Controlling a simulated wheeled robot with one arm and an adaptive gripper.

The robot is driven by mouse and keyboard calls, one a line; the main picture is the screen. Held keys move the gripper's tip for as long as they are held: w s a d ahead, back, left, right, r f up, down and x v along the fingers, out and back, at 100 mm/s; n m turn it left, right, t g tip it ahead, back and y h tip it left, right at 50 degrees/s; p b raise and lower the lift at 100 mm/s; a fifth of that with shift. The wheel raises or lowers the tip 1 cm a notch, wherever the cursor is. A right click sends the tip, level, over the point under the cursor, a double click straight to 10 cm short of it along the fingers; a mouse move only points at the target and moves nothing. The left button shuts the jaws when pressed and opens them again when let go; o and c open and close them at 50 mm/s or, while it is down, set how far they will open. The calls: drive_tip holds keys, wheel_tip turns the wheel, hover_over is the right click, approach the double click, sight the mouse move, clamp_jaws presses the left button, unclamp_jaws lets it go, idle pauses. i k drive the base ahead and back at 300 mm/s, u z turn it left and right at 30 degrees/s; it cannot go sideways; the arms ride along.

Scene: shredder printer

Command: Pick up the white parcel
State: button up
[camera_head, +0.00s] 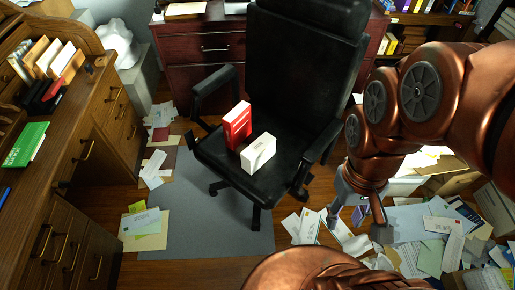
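A small white parcel (258,153) stands on the seat of a black office chair (222,160). A red box (237,124) stands on the same seat, just behind and to the left of the parcel. My gripper (357,219) hangs to the right of the chair, over the papers on the floor, pointing down. Its fingers are spread apart with nothing between them. It is well apart from the parcel.
The chair's armrests (322,139) flank the seat. A wooden desk (88,120) with a green book (25,143) stands at left. A dark red drawer cabinet (205,50) is behind the chair. Papers (420,235) litter the floor at right. A grey mat (205,215) lies under the chair.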

sight(255, 156)
drive_tip(key=k, duration=0.35)
drive_tip(key=u, duration=1.2)
drive_tip(key=i, duration=0.75)
drive_tip(key=u, duration=0.5)
